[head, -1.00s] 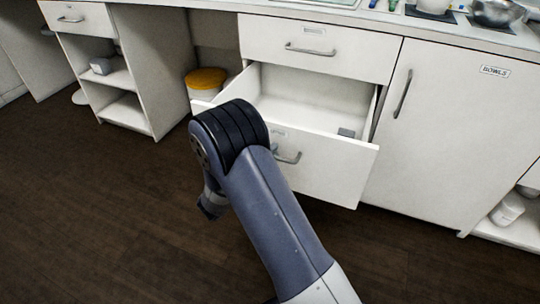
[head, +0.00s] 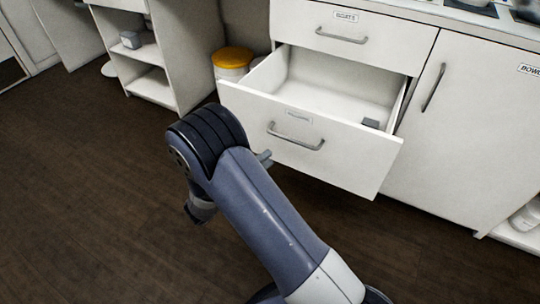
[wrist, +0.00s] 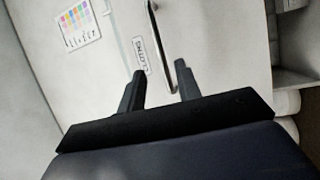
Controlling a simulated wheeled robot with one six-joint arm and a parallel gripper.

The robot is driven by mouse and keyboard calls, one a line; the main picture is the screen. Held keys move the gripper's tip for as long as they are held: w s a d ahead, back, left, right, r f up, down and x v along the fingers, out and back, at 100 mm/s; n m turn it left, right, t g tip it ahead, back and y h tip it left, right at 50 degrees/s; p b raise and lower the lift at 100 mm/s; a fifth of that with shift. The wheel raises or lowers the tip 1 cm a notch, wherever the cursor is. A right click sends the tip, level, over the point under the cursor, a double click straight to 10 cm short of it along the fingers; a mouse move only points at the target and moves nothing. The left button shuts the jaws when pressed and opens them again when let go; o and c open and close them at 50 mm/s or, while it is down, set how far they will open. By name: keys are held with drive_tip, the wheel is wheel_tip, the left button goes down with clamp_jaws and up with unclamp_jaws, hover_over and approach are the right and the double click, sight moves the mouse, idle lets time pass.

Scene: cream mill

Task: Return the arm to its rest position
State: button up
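My arm reaches up from the bottom of the head view, bent at its dark joint, in front of the cabinets. In the head view the gripper is mostly hidden behind my arm. The lower drawer (head: 345,160) stands pulled out, near my arm's bent joint; I cannot tell whether they touch.
A small grey block (head: 371,124) lies in the open drawer. The closed drawer (head: 340,35) is above it and a cabinet door (head: 465,120) is to the right. A yellow-lidded tub (head: 232,62) stands in the gap at left. The dark floor (head: 80,200) is clear at left.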

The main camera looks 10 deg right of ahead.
sight(294, 140)
drive_tip(key=b+x, duration=0.1)
drive_tip(key=x, duration=1)
drive_tip(key=shift+b, duration=0.4)
drive_tip(key=shift+w, duration=0.15)
drive_tip(key=shift+d, duration=0.1)
